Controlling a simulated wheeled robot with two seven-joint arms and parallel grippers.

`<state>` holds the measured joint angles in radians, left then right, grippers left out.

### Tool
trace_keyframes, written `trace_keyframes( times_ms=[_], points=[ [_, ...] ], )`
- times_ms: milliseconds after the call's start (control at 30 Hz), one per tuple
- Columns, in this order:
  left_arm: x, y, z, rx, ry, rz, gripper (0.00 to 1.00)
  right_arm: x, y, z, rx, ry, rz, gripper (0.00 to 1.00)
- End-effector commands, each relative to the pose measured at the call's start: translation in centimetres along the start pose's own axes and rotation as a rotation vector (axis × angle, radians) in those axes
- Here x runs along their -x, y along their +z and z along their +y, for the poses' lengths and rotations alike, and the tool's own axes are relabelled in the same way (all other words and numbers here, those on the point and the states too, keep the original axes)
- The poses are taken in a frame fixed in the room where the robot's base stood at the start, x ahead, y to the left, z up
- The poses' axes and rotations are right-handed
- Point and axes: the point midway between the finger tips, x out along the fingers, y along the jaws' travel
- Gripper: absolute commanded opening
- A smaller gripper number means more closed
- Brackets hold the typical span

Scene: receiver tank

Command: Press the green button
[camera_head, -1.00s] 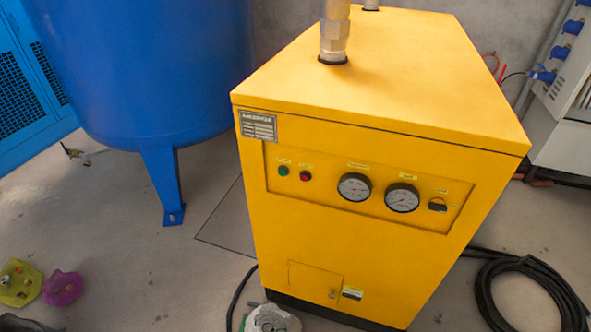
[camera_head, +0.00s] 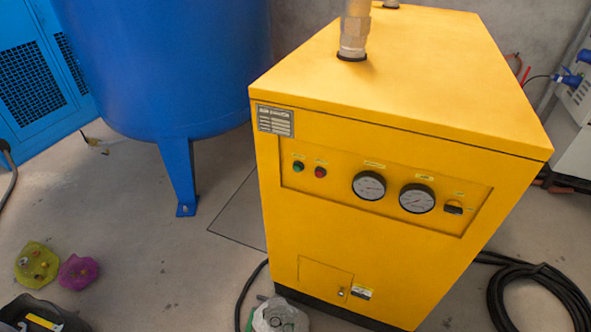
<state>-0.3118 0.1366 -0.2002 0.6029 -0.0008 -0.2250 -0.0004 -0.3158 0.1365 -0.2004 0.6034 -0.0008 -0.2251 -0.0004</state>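The green button (camera_head: 298,166) is a small round button at the left end of the recessed control panel on the front of the yellow cabinet (camera_head: 400,85). A red button (camera_head: 320,172) sits just to its right. Farther right on the panel are two round white-faced gauges (camera_head: 369,185) and a black switch (camera_head: 453,208). Nothing covers the green button. Neither of my grippers shows in the head view.
A blue tank (camera_head: 165,65) on legs stands left of the cabinet. Yellow-green (camera_head: 37,262) and magenta (camera_head: 78,272) items, a black container (camera_head: 40,315) and a pale bag (camera_head: 278,316) lie low in view. Black hose (camera_head: 540,300) coils at right.

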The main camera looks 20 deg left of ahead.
Motion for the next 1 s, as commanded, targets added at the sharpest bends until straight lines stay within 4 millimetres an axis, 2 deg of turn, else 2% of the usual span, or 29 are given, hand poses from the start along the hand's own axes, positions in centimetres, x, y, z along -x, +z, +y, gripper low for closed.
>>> trace_keyframes(
  times_ms=[367, 700, 1000],
  points=[
    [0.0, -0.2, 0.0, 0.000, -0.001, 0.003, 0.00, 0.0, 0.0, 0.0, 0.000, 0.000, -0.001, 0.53],
    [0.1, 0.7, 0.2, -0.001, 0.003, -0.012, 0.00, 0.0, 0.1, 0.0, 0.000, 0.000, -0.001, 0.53],
    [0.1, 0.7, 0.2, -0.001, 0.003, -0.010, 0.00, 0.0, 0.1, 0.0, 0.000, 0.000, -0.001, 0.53]
  ],
)
